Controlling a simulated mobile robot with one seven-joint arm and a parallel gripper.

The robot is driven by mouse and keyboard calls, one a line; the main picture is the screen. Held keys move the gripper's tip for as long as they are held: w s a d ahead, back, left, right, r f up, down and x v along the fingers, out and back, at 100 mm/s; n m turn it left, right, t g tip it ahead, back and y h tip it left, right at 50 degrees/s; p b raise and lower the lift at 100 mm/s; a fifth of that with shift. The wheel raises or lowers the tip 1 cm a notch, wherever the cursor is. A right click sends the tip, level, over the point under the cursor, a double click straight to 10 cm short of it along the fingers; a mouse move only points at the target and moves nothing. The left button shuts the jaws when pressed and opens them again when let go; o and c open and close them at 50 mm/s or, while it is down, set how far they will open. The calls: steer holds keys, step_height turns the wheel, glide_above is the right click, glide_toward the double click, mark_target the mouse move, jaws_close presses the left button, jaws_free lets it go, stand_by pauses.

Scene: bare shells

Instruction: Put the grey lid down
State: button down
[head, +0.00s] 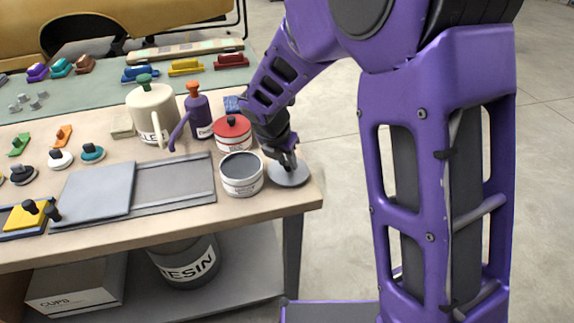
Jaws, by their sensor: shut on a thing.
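The grey lid (292,177) is a flat round disc at the right front corner of the workbench. My gripper (288,163) is over it from above, shut on its small knob. The lid appears level and at or very close to the bench top; I cannot tell whether it touches. The open white tin (241,187) with grey contents stands just left of the lid, without a cover. My arm hides part of the bench behind the lid.
A white tin with a red lid (233,122) stands behind the open tin. A cream jug (152,108) and a purple bottle (198,112) stand farther left. A grey board (97,190) lies at front left. The bench's right edge (316,185) is close to the lid.

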steer(key=shift+f, duration=0.35)
steer(key=shift+f, duration=0.2)
steer(key=c, duration=0.7)
jaws_free()
steer(key=shift+r, duration=0.15)
steer(key=shift+r, duration=0.35)
steer(key=p+v, duration=0.2)
steer(key=v, duration=0.9)
steer(key=shift+s+r+p, duration=0.15)
steer(key=shift+s+p, duration=0.1)
steer(key=shift+p, duration=0.1)
